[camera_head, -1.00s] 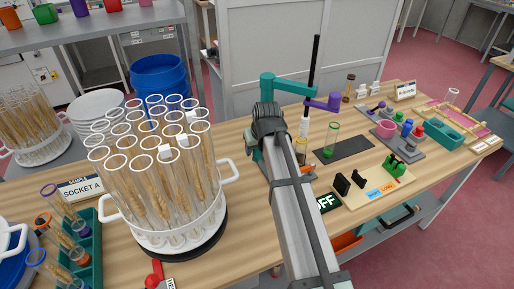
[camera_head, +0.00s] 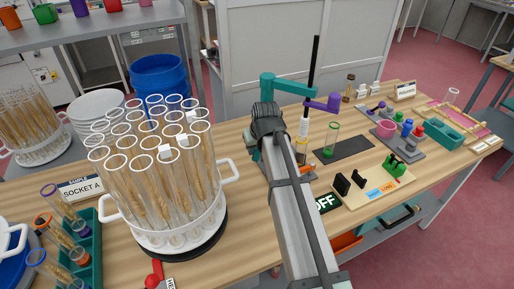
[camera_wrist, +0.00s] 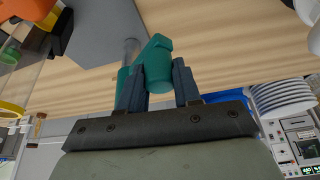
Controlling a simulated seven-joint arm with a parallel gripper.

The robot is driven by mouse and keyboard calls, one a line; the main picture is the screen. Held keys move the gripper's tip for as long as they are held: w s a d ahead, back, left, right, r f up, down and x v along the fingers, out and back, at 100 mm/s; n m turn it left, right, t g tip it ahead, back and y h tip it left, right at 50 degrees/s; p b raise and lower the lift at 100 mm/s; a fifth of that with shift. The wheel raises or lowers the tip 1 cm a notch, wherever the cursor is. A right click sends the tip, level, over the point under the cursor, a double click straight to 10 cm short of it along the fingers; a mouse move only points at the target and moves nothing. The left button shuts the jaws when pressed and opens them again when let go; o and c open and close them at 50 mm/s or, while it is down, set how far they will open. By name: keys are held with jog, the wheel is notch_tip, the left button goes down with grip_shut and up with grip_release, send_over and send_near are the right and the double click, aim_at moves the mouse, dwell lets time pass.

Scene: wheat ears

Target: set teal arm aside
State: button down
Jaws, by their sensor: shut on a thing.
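The teal arm (camera_head: 289,84) reaches sideways to a black upright rod (camera_head: 315,65) at the back of the table, and its near end bends down behind my wrist. In the wrist view, my gripper (camera_wrist: 160,85) has its two dark fingers on either side of a rounded teal piece (camera_wrist: 158,62), and it is shut on it. A clear rod or tube (camera_wrist: 131,48) shows beside the teal piece. In the head view my own wrist hides the fingers and the grip.
A purple arm (camera_head: 322,104) sits on the rod below the teal one. A clear tube with a green base (camera_head: 331,140) stands close by on a dark mat (camera_head: 348,150). A large rack of wheat tubes (camera_head: 160,180) fills the left.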

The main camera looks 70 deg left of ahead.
jog(key=a+m+t+h, duration=0.3)
jog(key=a+m, duration=0.5)
jog(key=m, duration=0.4)
jog(key=shift+s+m+t, duration=0.4)
jog(key=shift+s+t, duration=0.05)
jog(key=shift+t, duration=0.05)
dwell(0.4)
jog(key=c, duration=0.8)
grip_release()
jog(key=shift+v, duration=3.75)
